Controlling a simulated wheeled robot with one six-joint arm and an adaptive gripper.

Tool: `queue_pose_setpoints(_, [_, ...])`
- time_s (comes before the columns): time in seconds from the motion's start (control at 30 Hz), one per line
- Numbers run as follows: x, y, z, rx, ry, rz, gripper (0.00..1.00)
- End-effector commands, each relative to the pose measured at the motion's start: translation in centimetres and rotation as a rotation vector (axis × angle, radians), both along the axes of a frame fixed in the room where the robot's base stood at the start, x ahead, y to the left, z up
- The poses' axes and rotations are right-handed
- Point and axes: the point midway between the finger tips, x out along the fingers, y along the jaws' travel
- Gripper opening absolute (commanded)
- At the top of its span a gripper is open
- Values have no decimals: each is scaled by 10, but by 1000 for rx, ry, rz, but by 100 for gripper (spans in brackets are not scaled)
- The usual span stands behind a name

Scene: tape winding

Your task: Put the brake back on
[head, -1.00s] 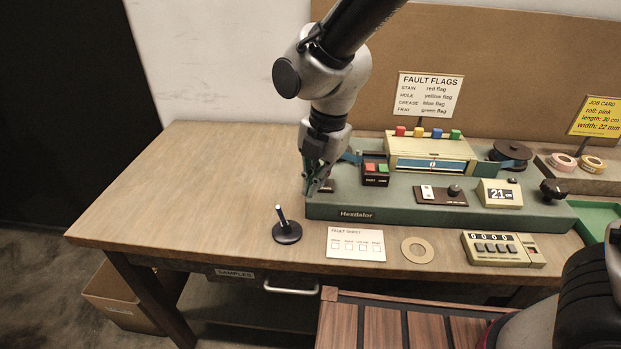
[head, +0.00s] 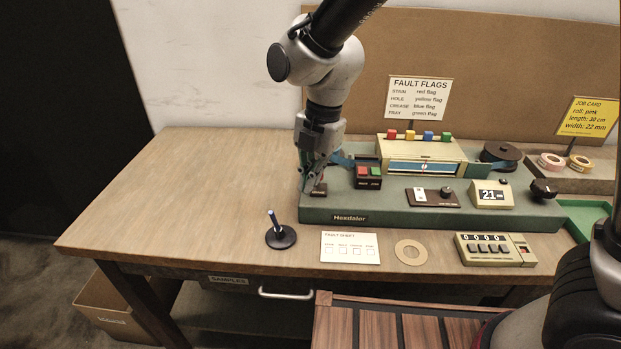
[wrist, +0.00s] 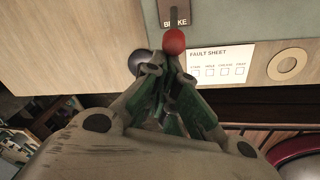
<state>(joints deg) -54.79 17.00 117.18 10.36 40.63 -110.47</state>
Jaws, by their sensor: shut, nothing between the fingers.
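The brake is a lever with a red ball knob (wrist: 174,42), standing at a dark plate labelled BRAKE (wrist: 181,20) in the wrist view. In the head view the dark brake plate (head: 319,189) shows at the left front end of the green machine (head: 385,216), with the knob not clearly visible behind my fingers. My gripper (head: 311,188) points down over this left end. In the wrist view its fingertips (wrist: 171,66) are together, empty, and just below the knob in the picture. I cannot tell whether they touch it.
A black round base with an upright pin (head: 281,236) stands in front of the machine. The fault sheet (head: 350,248), a tan ring (head: 410,253) and a counter (head: 496,249) lie along the front. The table's left side (head: 190,190) is clear.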

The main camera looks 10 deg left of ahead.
Motion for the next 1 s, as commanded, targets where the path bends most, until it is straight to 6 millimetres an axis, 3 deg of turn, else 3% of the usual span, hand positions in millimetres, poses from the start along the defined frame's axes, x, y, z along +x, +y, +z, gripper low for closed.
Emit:
queue_pose_setpoints(0.37, [9,0,5,-5,91,-4,0])
queue_pose_setpoints(0.83, [45,2,16,-27,474,-4,0])
queue_pose_setpoints(1.0, [47,3,19,-27,463,0,0])
